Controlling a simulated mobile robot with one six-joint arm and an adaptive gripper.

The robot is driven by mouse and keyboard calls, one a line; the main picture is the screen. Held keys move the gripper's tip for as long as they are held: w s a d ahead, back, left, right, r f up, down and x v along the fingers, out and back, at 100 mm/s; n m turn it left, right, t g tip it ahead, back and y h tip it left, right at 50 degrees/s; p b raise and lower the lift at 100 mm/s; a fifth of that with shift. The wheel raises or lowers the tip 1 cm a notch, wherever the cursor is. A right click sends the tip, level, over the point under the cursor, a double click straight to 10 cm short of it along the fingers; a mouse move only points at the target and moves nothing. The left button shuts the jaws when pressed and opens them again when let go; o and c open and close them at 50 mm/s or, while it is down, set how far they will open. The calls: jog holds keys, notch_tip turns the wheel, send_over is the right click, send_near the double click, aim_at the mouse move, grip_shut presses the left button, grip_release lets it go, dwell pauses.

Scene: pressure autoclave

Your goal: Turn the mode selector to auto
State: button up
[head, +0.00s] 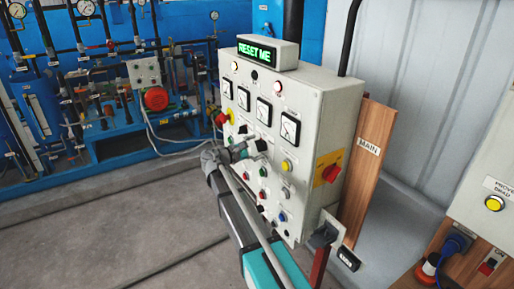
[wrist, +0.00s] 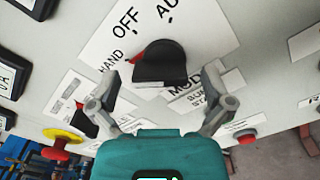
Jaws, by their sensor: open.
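The mode selector (wrist: 160,64) is a black knob on a white label plate in the wrist view. The words HAND, OFF and the cut-off AU show around it, and its red mark is at its left end, beside HAND. My gripper (wrist: 161,88) is open, with one grey finger on each lower side of the knob; the knob sits between and just beyond the fingertips. I cannot tell whether they touch it. In the head view my gripper (head: 258,147) is at the front of the grey control panel (head: 318,125) and hides the selector.
A yellow-and-red button (wrist: 62,146) and another black selector (wrist: 86,121) lie left of my gripper in the wrist view. A red button (wrist: 246,136) is to the right. In the head view, a display (head: 267,52) on the panel reads RESET ME. Open floor (head: 90,225) lies left.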

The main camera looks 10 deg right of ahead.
jog(key=c, duration=1.1)
jog(key=shift+c, duration=0.2)
jog(key=shift+m, duration=0.3)
jog(key=m, duration=0.4)
jog(key=shift+s, duration=0.1)
jog(key=m, duration=0.5)
jog(key=shift+s+r+m, duration=0.1)
jog(key=shift+m, duration=0.2)
jog(key=m, duration=0.4)
jog(key=shift+m, duration=0.3)
jog(key=m, duration=0.5)
jog(key=shift+s+d, duration=0.1)
jog(key=shift+s, duration=0.05)
